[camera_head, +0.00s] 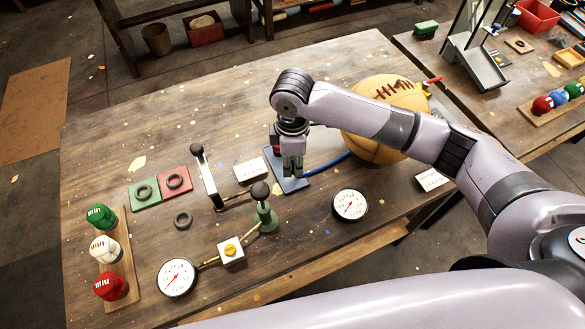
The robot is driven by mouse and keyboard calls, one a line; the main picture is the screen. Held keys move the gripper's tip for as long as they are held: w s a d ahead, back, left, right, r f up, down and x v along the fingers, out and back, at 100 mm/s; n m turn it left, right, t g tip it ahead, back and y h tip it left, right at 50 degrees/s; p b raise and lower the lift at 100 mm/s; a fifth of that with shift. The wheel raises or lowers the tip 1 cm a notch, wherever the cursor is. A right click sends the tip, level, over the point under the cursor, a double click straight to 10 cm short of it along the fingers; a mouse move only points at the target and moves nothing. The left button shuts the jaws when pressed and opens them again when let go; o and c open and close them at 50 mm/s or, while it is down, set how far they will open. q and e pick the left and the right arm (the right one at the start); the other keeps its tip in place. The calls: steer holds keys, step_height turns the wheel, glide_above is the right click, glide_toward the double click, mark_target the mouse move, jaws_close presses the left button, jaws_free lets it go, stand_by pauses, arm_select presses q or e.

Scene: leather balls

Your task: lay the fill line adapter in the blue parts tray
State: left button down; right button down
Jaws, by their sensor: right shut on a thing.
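My right gripper (292,172) points down over the blue parts tray (296,186), near the middle of the table. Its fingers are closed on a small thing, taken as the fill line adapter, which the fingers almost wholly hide. I cannot tell whether it touches the tray. The gripper also covers much of the tray. My left gripper is not in view.
A tan leather ball (372,151) sits right of the tray, partly behind my right arm, with a blue hose (330,164) between them. A green hand pump (264,212) and a gauge (350,205) stand in front. The table's left back is clear.

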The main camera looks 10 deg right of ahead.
mark_target(293, 179)
step_height(293, 179, down, 4)
steer(key=shift+f, duration=0.25)
steer(key=c, duration=1.4)
jaws_free()
steer(key=shift+f, duration=0.1)
steer(key=shift+o, duration=0.2)
step_height(293, 179, up, 12)
steer(key=shift+r+b, duration=0.2)
steer(key=shift+b, duration=0.6)
